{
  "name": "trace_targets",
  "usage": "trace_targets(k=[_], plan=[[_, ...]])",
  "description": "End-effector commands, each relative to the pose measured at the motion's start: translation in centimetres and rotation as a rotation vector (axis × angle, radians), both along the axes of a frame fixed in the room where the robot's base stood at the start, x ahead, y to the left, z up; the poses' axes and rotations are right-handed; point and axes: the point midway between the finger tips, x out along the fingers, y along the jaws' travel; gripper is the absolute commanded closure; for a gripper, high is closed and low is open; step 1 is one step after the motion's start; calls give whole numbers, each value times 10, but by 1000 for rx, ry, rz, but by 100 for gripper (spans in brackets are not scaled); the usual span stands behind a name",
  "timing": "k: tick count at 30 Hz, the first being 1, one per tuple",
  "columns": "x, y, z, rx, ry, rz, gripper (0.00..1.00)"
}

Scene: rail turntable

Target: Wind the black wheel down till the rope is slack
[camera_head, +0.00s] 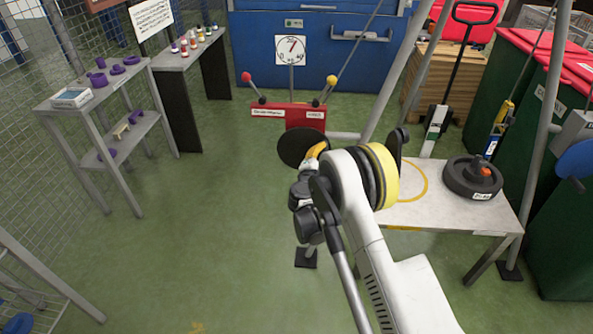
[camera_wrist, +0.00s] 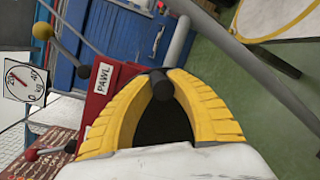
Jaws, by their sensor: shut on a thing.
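The black wheel (camera_head: 297,148) is a dark disc on the front of the red winch box (camera_head: 290,115). My gripper (camera_head: 317,151) is at its right edge, with yellow fingers partly hidden by my own arm. In the wrist view, my gripper (camera_wrist: 161,82) has its yellow fingers closed around a short black handle (camera_wrist: 161,88). The rope (camera_head: 358,45) runs as a thin straight line from the winch up to the right; I cannot tell how tight it is. A white round dial (camera_head: 290,50) stands behind the winch and also shows in the wrist view (camera_wrist: 24,80).
Levers with a red knob (camera_head: 246,77) and a yellow knob (camera_head: 331,80) rise from the winch. A table (camera_head: 440,212) at right bears a black round weight (camera_head: 472,180). A yellow hook block (camera_head: 505,112) hangs beyond it.

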Motion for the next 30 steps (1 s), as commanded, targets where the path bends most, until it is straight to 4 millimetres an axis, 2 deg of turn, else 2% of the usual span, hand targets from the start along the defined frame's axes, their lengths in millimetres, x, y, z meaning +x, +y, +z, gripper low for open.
trace_targets(k=[15,30], plan=[[1,10,14,-192,7,-1,100],[1,13,17,-235,8,0,100]])
